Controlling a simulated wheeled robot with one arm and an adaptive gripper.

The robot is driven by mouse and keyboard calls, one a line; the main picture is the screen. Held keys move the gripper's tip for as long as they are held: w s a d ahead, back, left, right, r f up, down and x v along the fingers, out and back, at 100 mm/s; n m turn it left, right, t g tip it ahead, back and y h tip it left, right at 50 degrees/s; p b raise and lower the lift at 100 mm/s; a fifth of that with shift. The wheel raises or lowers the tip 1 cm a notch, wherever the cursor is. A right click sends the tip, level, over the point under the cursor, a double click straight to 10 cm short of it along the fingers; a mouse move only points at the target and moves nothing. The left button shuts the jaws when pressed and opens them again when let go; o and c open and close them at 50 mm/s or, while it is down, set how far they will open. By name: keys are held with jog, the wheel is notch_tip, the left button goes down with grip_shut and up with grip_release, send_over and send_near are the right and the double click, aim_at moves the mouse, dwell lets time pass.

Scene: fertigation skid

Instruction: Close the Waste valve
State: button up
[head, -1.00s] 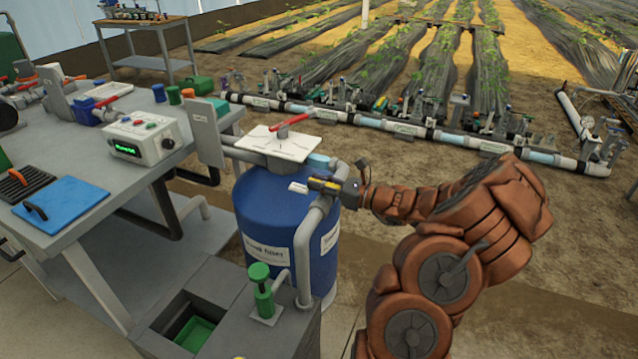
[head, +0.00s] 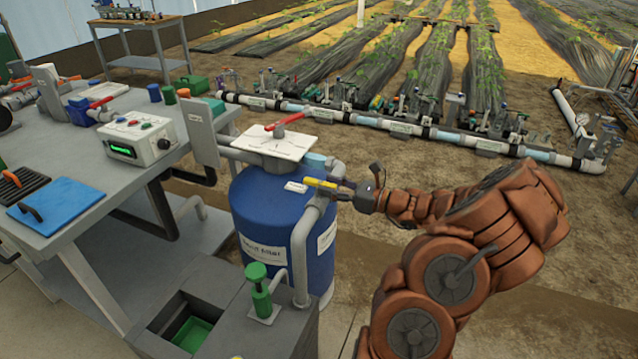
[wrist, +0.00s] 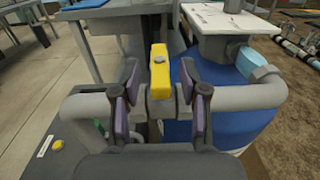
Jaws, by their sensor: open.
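A yellow valve handle (head: 320,183) sits on the grey pipe beside the blue sand filter tank (head: 262,212). In the wrist view the yellow handle (wrist: 159,70) stands between the two fingers of my gripper (wrist: 159,88), with a visible gap on each side. My gripper (head: 345,189) also shows in the head view, just right of the handle, and is open. I cannot read a Waste label; a small white tag (head: 296,187) lies next to the handle.
A white dial plate with a red lever (head: 283,125) tops the tank. A green-capped fitting (head: 259,290) rises from the grey sump box in front. A grey bench (head: 95,205) stands at left. Open soil lies to the right.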

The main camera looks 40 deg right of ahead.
jog(key=v, duration=0.7)
jog(key=shift+s, duration=0.3)
jog(key=shift+d+r, duration=0.1)
dwell(0.3)
